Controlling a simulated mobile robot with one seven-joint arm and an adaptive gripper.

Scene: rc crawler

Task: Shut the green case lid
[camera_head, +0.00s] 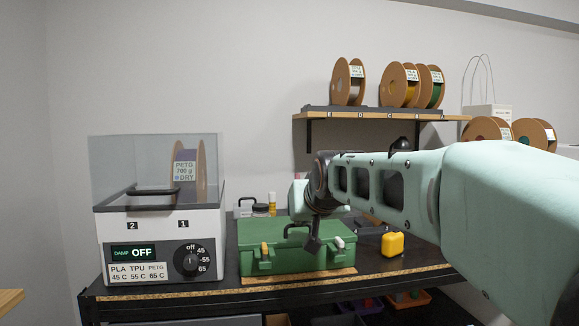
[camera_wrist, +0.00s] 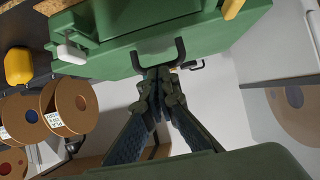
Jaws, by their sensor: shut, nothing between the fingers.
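The green case (camera_head: 290,262) stands on the dark bench, and its lid (camera_head: 268,230) lies down over the body. I cannot tell whether the seam is fully closed. A yellow latch (camera_head: 265,249) and a white latch (camera_head: 340,243) sit on its front. My gripper (camera_head: 314,243) points down at the front middle of the case, with its fingers together and empty. In the wrist view the case (camera_wrist: 115,58) fills the top, with its black handle (camera_wrist: 181,48) close to my fingertips (camera_wrist: 160,74). I cannot tell whether they touch it.
A dryer box (camera_head: 160,238) with a clear cover stands left of the case. A yellow block (camera_head: 393,244) lies to the right. Filament spools (camera_head: 400,85) stand on a wall shelf (camera_head: 345,115) above. My arm covers the right side of the bench.

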